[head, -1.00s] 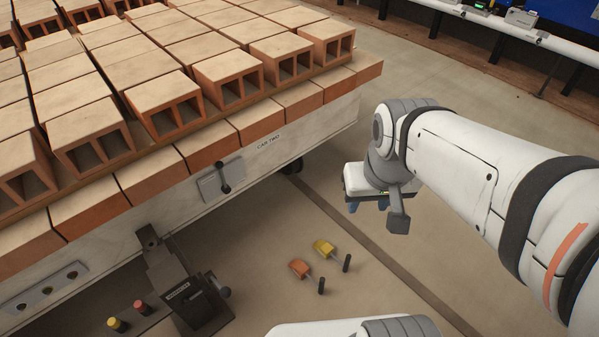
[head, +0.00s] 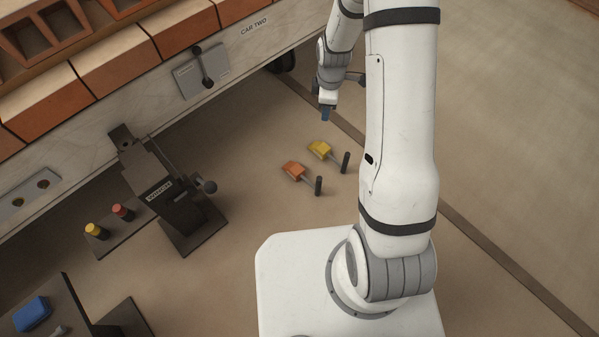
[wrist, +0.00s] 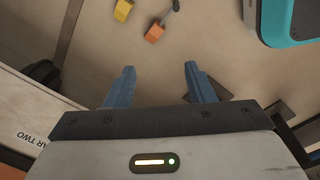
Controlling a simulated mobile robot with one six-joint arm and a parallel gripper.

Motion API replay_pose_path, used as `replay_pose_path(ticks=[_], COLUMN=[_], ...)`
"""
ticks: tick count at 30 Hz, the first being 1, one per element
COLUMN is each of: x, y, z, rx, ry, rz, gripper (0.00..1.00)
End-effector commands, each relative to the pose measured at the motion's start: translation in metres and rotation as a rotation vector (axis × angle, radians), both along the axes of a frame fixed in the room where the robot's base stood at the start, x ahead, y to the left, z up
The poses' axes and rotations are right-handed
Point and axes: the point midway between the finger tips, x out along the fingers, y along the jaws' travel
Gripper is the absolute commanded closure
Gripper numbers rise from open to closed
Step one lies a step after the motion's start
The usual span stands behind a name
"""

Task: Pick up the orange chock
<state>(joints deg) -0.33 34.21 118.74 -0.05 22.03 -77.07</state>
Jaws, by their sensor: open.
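The orange chock (head: 293,170) lies on the floor beside the car, with a dark upright handle at the end of its rod. In the wrist view the orange chock (wrist: 154,33) shows near the top, beyond my fingertips. A yellow chock (head: 320,149) with a similar handle lies close behind it, and shows in the wrist view (wrist: 123,10) too. My gripper (wrist: 159,70) is open and empty, its two blue fingers apart. In the head view my gripper (head: 327,114) hangs above the floor past the yellow chock, away from the orange one.
The brick-laden car labelled CAR TWO (head: 225,45) stands along the left, with a wheel (head: 281,62) below its edge. A dark lever stand (head: 170,190) with yellow and red buttons stands left of the chocks. A blue object (head: 31,313) lies at lower left. Floor around the chocks is clear.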

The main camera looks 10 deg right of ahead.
Motion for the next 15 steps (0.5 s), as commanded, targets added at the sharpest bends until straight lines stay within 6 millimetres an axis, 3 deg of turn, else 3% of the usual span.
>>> replay_pose_path(ticks=[1,9,12,15], x=[0.004,0.006,-0.002,-0.01], y=[0.0,0.001,0.001,0.001], z=[-0.052,-0.246,-0.306,-0.351], rx=[-0.006,-0.028,-0.032,-0.035], ry=[0.018,0.059,0.07,0.077], rz=[0.075,0.495,0.63,0.733], gripper=[0.51,0.51,0.51,0.51])
